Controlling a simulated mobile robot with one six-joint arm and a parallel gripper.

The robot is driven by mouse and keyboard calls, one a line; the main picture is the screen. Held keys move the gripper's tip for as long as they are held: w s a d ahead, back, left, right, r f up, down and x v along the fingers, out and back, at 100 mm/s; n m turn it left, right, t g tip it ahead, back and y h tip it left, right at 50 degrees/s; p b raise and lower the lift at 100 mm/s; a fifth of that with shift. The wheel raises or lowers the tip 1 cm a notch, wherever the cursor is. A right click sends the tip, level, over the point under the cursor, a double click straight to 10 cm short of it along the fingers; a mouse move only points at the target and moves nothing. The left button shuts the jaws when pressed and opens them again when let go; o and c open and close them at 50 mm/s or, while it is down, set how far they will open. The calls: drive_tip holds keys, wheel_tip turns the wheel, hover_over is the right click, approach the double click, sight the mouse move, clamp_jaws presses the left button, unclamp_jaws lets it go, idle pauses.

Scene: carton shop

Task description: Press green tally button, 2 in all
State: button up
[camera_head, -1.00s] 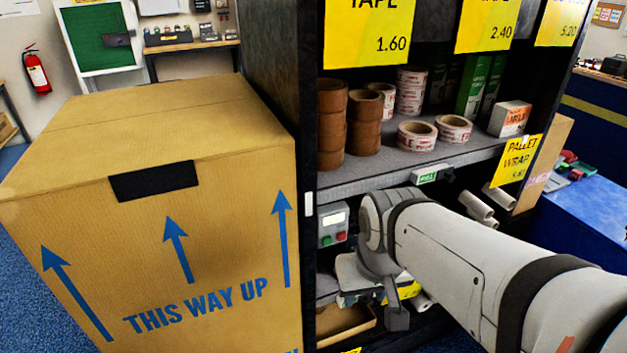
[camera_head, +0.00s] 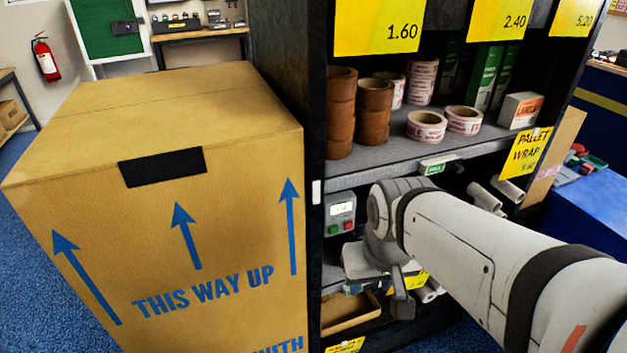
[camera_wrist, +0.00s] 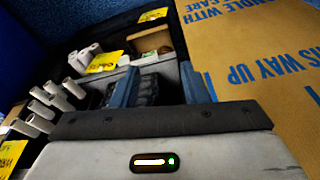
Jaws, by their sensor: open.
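The tally unit (camera_head: 341,214) is a small grey box with a lit display, mounted on the left inner side of the shelf bay in the head view. My gripper is below and to the right of the unit in the head view, mostly hidden by my wrist. In the wrist view, my gripper (camera_wrist: 158,76) is open, with two blue fingers apart and nothing seen held between them. I cannot make out the tally unit in the wrist view.
A large carton (camera_head: 215,235) stands close on the left, beside the shelf's dark upright (camera_head: 312,120). Tape rolls (camera_head: 374,108) sit on the shelf above my wrist. White rolls (camera_wrist: 60,92) and a small open carton (camera_wrist: 150,40) lie lower in the bay.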

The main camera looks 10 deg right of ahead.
clamp_jaws()
idle(0.4)
idle(1.4)
